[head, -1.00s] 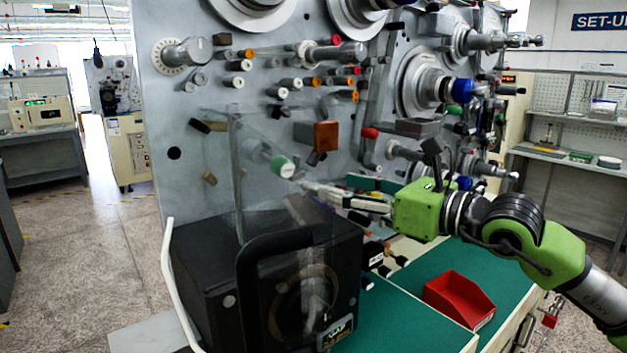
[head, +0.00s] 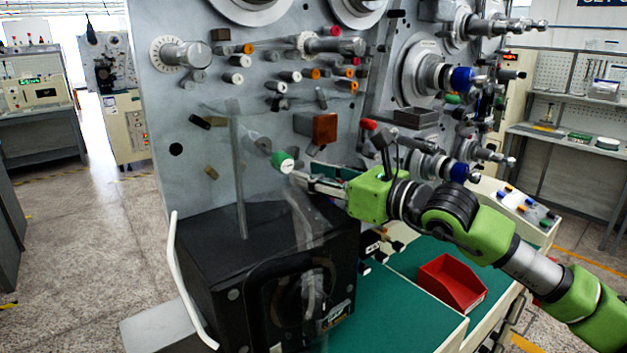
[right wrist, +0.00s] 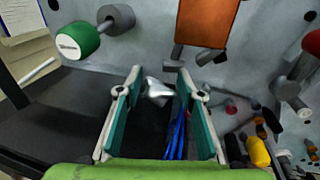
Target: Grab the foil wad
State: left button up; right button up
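The foil wad (right wrist: 157,91) is a small, crumpled silver lump in the right wrist view. It shows between the tips of my right gripper (right wrist: 159,78), whose two teal-lined fingers stand apart on either side of it. I cannot tell whether either finger touches it. In the head view my right gripper (head: 297,179) reaches left over the black box, close to the green-capped spindle. The foil wad cannot be made out there. My left gripper is not in view.
The green-capped spindle (head: 283,162) juts out left of the fingers. An orange-brown block (head: 316,127) sits above them. The black box (head: 215,245) is below. Blue wires (right wrist: 177,138) show beside the right finger. A red bin (head: 453,283) stands on the green worktop.

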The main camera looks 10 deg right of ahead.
jog(key=shift+c, duration=1.4)
